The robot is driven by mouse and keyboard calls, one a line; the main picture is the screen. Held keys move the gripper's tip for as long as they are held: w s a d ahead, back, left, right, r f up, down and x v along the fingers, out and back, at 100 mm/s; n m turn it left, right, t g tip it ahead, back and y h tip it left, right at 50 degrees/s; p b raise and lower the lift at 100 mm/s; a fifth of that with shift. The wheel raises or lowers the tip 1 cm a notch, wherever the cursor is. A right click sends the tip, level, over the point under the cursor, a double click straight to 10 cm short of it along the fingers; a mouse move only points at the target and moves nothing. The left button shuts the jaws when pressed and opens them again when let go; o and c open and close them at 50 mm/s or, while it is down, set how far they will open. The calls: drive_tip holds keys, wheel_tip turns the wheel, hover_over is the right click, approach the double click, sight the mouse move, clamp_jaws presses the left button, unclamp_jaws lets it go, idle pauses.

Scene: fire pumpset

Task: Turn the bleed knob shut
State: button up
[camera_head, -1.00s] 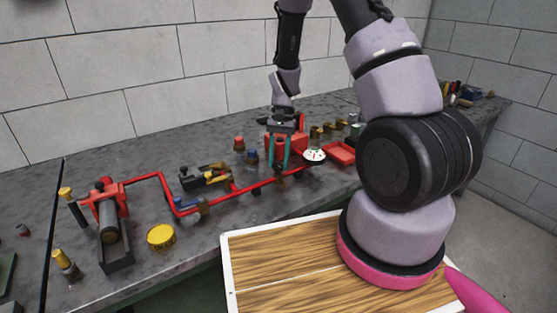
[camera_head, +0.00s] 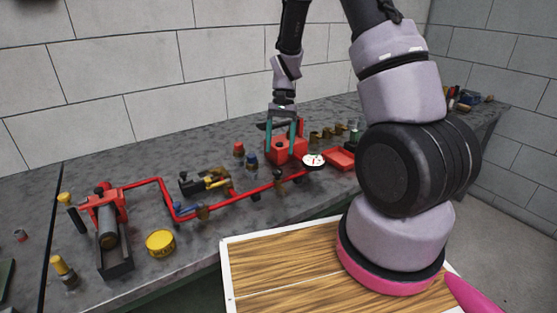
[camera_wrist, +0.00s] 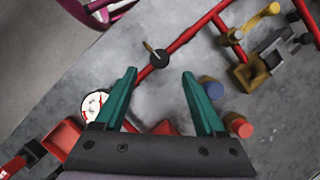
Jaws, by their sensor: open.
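The small dark knob with a brass pin (camera_wrist: 160,58), which I take for the bleed knob, sits on the red pipe (camera_wrist: 190,33). In the wrist view it shows just beyond the fingertips, between their lines. In the head view the knob (camera_head: 278,174) is at the pipe's right part, in front of my gripper (camera_head: 280,148). My gripper, with teal fingers, is open and empty, above the bench and apart from the knob. In the wrist view the gripper (camera_wrist: 159,73) has nothing between its fingers. I cannot tell the knob's angle exactly.
A white-faced gauge (camera_head: 314,160) and red tray (camera_head: 340,159) are right of the knob. Blue (camera_head: 251,159) and red-capped (camera_head: 238,148) fittings stand to its left. A brass-handled valve (camera_head: 210,180) and yellow tin (camera_head: 160,242) are farther left. A wooden-topped surface (camera_head: 285,290) is in front.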

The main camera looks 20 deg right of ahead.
drive_tip(key=shift+v, duration=2.35)
drive_tip(key=s+d+r+t, duration=0.1)
drive_tip(key=s+r+t, duration=0.15)
drive_tip(key=r, duration=0.65)
drive_tip(key=s+d+r+t, duration=0.1)
drive_tip(key=s+r+t, duration=0.15)
drive_tip(key=r, duration=0.55)
drive_tip(key=s+d+r+n+t, duration=0.1)
drive_tip(key=s+r+t, duration=0.5)
drive_tip(key=s+r, duration=0.4)
drive_tip(key=shift+s+d, duration=0.2)
drive_tip(key=shift+s, duration=1.7)
drive_tip(key=shift+r, duration=0.1)
